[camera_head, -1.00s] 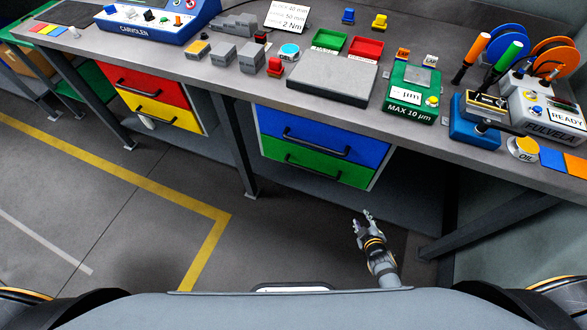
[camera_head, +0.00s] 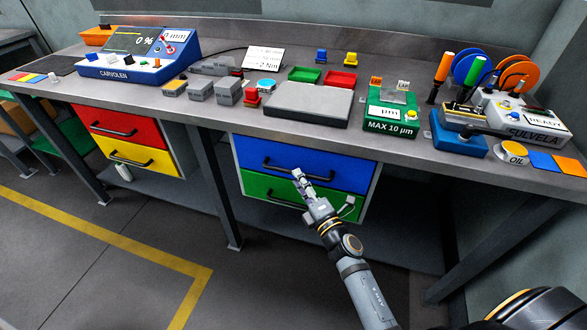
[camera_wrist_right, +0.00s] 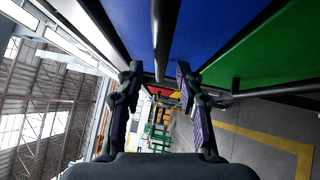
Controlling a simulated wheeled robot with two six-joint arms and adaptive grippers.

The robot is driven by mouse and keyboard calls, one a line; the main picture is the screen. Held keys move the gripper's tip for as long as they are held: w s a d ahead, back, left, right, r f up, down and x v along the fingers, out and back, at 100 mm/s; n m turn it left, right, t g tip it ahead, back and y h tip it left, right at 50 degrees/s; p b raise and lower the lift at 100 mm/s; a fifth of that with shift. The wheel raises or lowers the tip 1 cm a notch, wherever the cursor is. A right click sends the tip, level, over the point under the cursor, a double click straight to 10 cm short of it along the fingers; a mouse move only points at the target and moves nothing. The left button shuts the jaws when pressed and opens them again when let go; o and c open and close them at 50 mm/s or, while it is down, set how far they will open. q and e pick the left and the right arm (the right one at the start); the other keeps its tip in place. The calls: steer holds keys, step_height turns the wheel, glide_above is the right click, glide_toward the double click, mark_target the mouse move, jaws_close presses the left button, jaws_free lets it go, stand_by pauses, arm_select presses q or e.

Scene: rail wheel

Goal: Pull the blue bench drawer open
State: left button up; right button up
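The blue bench drawer (camera_head: 345,171) is shut in the bench's right-hand drawer unit, above the green drawer (camera_head: 258,186). Its dark bar handle (camera_head: 272,166) runs across its front. My right gripper (camera_head: 300,178) is at the handle, its tips near the handle's middle in the head view. In the right wrist view the blue drawer front (camera_wrist_right: 215,25) fills the top, and the handle (camera_wrist_right: 165,35) passes between the two spread fingers of the right gripper (camera_wrist_right: 159,72). The right-hand finger looks close to the bar; I cannot tell whether they touch. My left gripper is not in view.
The green drawer's handle (camera_head: 284,197) lies just below, partly behind my right gripper. A red drawer (camera_head: 103,125) and a yellow drawer (camera_head: 120,151) are in the left unit. Bench legs (camera_head: 216,190) stand left of the blue drawer. The floor in front is clear.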

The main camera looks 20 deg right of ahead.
steer(key=shift+x, duration=1.95)
steer(key=shift+c, duration=0.5)
steer(key=shift+f, duration=0.1)
jaws_close()
